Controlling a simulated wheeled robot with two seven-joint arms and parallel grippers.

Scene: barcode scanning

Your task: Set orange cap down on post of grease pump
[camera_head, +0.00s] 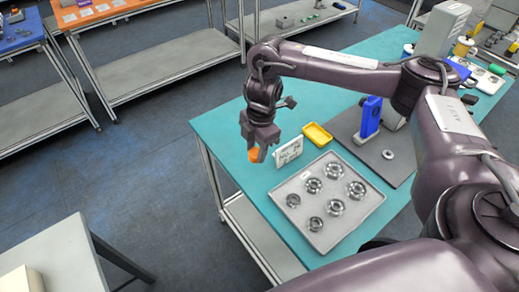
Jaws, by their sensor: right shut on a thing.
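My right gripper (259,151) points down over the left edge of the teal table. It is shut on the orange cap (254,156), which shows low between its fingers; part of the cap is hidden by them. I cannot tell whether the cap touches anything below it. I cannot pick out the grease pump or its post for certain. A blue upright device (370,116) stands on a dark grey plate to the right of the gripper. My left gripper is not in view.
A white upright plate (289,152) stands close right of the gripper. Beyond it lies a yellow tray (317,134). A grey tray (334,238) with several metal rings is in front. The dark plate (400,168) bears a small ring. The teal table (222,122) is bare at left.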

